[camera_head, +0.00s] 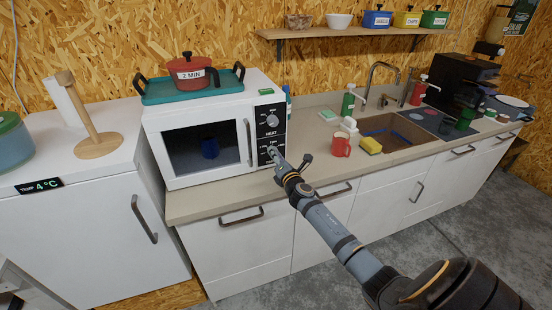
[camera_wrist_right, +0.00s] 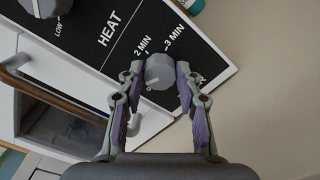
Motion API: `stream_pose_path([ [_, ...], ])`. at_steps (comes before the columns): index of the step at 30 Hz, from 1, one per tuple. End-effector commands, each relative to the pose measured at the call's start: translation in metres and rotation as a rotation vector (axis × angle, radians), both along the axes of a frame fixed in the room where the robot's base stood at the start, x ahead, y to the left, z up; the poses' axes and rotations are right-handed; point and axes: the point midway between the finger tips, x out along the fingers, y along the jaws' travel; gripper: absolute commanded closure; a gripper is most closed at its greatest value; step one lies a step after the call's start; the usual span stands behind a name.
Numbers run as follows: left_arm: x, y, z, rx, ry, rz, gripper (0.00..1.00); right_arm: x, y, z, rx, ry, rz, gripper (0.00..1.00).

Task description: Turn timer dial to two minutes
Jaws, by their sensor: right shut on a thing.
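The timer dial (camera_wrist_right: 159,72) is a grey round knob on the black panel of the white microwave (camera_head: 205,130). In the wrist view, printed marks for 2 MIN and 3 MIN stand beyond the dial. My right gripper (camera_wrist_right: 159,74) is shut on the dial, one finger on each side. In the head view my right gripper (camera_head: 275,157) reaches the lower part of the panel and mostly hides the timer dial. I cannot tell clearly where the dial's pointer stands. The heat dial (camera_head: 272,121) sits above it. My left gripper is not in view.
A red mug (camera_head: 341,147), a yellow sponge (camera_head: 370,145) and the sink (camera_head: 412,134) are to the right. The microwave's door handle (camera_head: 249,142) is just left of the panel.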

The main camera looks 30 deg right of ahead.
Motion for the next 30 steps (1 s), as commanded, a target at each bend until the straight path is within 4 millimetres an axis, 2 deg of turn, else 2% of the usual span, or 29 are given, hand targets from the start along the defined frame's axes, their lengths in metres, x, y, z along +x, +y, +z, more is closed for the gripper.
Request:
stream_pose_path([
  [30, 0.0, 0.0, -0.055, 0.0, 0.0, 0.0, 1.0, 0.0, -0.001, -0.007, 0.924, -0.221, -0.002, 0.97],
])
